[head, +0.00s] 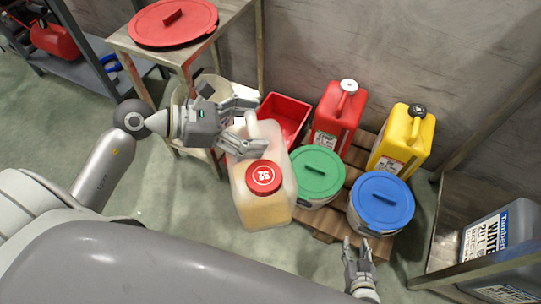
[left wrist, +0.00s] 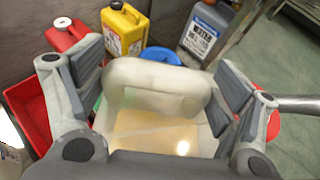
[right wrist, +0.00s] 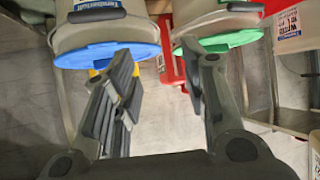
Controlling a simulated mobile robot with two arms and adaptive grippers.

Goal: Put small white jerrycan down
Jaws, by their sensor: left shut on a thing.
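The small white jerrycan (head: 262,205) is translucent, with amber liquid inside and a red cap marked 52. My left gripper (head: 250,128) is shut on its handle, and the can hangs upright beside the green-lidded bucket. In the left wrist view its pale handle (left wrist: 150,78) lies between the fingers. Its base against the floor or pallet cannot be judged. My right gripper (head: 360,255) is low, just in front of the blue-lidded bucket. In the right wrist view its fingers (right wrist: 160,58) are apart with nothing between them.
A wooden pallet (head: 324,226) carries the green-lidded bucket (head: 318,175), blue-lidded bucket (head: 381,203), red jerrycan (head: 338,120) and yellow jerrycan (head: 403,140). A red bin (head: 285,115) stands behind. A wooden stand (head: 160,52) holds a red lid (head: 173,22). A grey water can (head: 495,238) is at right.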

